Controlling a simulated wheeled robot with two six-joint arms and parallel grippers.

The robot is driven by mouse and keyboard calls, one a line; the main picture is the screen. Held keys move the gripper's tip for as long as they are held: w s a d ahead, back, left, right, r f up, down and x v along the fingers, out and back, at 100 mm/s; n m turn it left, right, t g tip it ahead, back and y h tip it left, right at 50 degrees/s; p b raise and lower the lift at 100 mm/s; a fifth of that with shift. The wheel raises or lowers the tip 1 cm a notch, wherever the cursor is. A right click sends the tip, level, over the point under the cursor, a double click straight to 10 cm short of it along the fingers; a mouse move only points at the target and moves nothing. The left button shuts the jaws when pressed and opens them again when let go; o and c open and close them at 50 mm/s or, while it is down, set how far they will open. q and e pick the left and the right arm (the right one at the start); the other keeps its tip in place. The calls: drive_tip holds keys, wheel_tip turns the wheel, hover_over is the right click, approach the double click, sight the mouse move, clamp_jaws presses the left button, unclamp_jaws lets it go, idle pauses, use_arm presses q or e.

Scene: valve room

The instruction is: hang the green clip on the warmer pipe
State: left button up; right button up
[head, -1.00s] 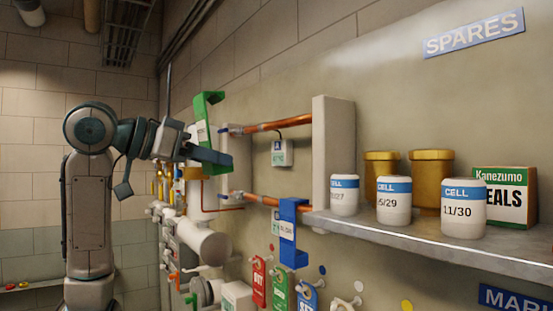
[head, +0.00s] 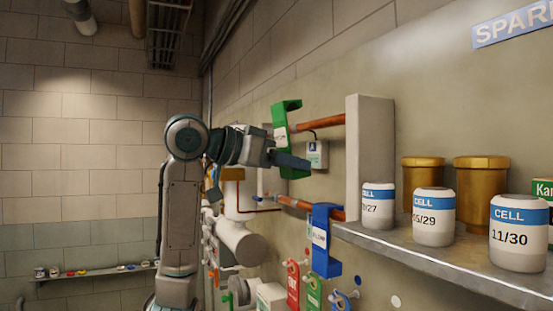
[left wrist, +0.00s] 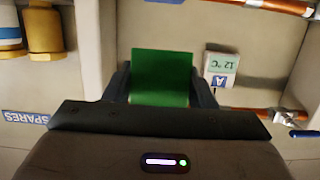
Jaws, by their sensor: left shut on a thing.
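The green clip (head: 288,112) is in my left gripper (head: 292,160), which is shut on it. It stands upright in front of the left part of the upper copper pipe (head: 322,128); I cannot tell whether it touches the pipe. In the left wrist view the green clip (left wrist: 162,78) sits between the fingers, and the upper pipe (left wrist: 240,112) runs behind. The display marked A (head: 317,154), below the upper pipe, reads 12 °C in the wrist view (left wrist: 220,65). The lower copper pipe (head: 296,203) carries a blue clip (head: 322,250). No reading for it is legible. My right gripper is out of view.
A shelf (head: 440,262) with white CELL jars (head: 434,217) and brass-coloured containers (head: 481,185) juts out at the right. A pale upright block (head: 370,150) stands at the pipes' right end. Coloured tags (head: 293,285) hang below. A white cylinder (head: 240,240) is lower left.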

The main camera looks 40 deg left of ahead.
use_arm(q)
drive_tip(key=shift+w+d+r, duration=0.1)
drive_tip(key=shift+w, duration=0.1)
drive_tip(key=shift+w+d, duration=0.1)
drive_tip(key=shift+w, duration=0.1)
drive_tip(key=shift+w+d+p, duration=0.25)
drive_tip(key=shift+w+p, duration=0.1)
drive_tip(key=shift+w, duration=0.2)
drive_tip(key=shift+w+d+p, duration=0.2)
drive_tip(key=shift+w+p, duration=0.1)
drive_tip(key=shift+w, duration=0.2)
drive_tip(key=shift+w+d+p, duration=0.4)
drive_tip(key=shift+w, duration=0.6)
drive_tip(key=shift+w+d+p, duration=0.45)
drive_tip(key=shift+w, duration=0.55)
drive_tip(key=shift+w+d+p, duration=0.4)
drive_tip(key=shift+w, duration=0.6)
drive_tip(key=shift+f+b, duration=0.4)
drive_tip(key=shift+f, duration=0.35)
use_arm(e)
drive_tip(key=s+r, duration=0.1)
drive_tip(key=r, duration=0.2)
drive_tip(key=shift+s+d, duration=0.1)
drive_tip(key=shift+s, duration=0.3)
